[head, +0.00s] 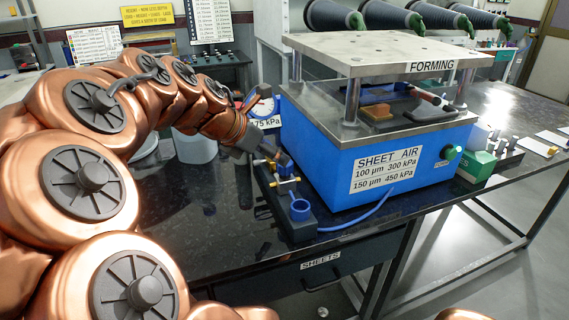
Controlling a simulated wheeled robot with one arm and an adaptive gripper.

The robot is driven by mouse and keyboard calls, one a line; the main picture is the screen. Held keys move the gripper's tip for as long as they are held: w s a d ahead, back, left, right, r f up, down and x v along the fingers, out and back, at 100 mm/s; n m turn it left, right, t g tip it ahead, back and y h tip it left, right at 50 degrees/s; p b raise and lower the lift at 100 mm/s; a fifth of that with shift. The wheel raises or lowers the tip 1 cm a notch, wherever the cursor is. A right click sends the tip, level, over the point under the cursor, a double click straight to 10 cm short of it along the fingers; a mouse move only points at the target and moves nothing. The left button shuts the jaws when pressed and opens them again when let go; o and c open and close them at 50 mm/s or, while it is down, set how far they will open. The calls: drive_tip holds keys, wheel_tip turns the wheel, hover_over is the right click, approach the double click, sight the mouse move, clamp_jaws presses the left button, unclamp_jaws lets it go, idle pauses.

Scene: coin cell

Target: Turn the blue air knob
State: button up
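A round gauge (262,105) with a partly covered "175 kPa" label stands behind the gripper.
The press carries a sign (386,170) reading 100 µm 300 kPa and 150 µm 450 kPa. A green button (450,152) sits on its right side.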

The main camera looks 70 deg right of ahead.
sight(288, 170)
drive_tip(key=x, duration=0.6)
drive_tip(key=shift+d+f, duration=0.15)
drive_tip(key=c, duration=1.2)
